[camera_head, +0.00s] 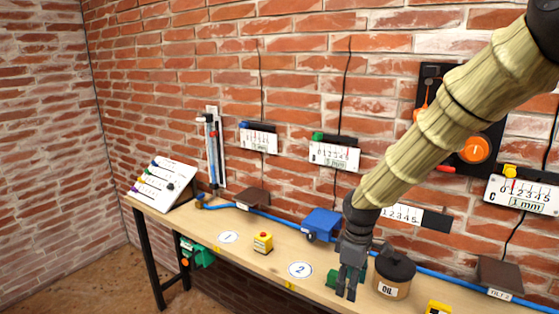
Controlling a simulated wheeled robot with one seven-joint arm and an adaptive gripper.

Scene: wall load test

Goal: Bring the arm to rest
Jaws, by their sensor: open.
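My arm (430,130) reaches in from the upper right and slants down to the left, in front of the brick wall. My gripper (345,291) hangs at its end, pointing down over the wooden bench (200,222), just left of the dark-lidded oil pot (391,282). The fingers are open, and I see nothing held between them. A green thing (331,279) shows partly behind the gripper; the gripper hides much of it. I cannot tell whether the fingertips touch the bench.
A blue box (321,225) stands behind the gripper. A yellow box with a red button (263,243) is to the left, near discs 1 (228,237) and 2 (300,270). Gauges (334,155) and a black panel with an orange dial (473,150) hang on the wall.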

